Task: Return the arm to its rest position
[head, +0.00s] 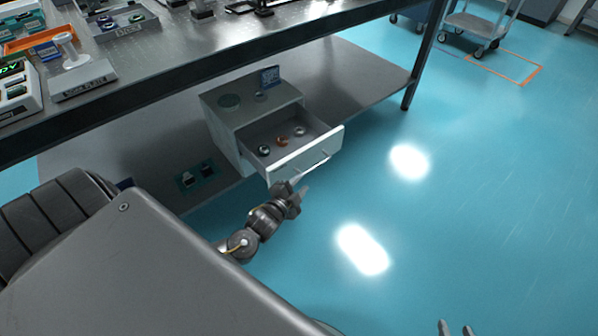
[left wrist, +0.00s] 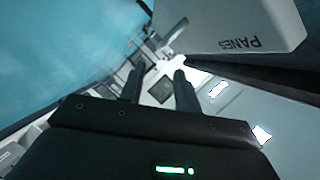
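My left gripper (head: 295,190) is in front of the pulled-out drawer (head: 335,143), just below its bar handle (head: 317,163). In the left wrist view the two fingers (left wrist: 160,80) stand apart with nothing between them. The handle (left wrist: 172,34) shows beyond the fingertips, beside the drawer front (left wrist: 230,22) marked "PANES". My right gripper (head: 456,328) shows only its fingertips at the bottom edge of the head view. They are apart, with nothing seen between them.
The drawer cabinet (head: 222,112) stands on the lower shelf (head: 350,75) under the optical table (head: 300,28). The open drawer holds several small round items. A table leg (head: 424,55) and a cart (head: 475,25) are at the back. The blue floor (head: 480,180) on the right is clear.

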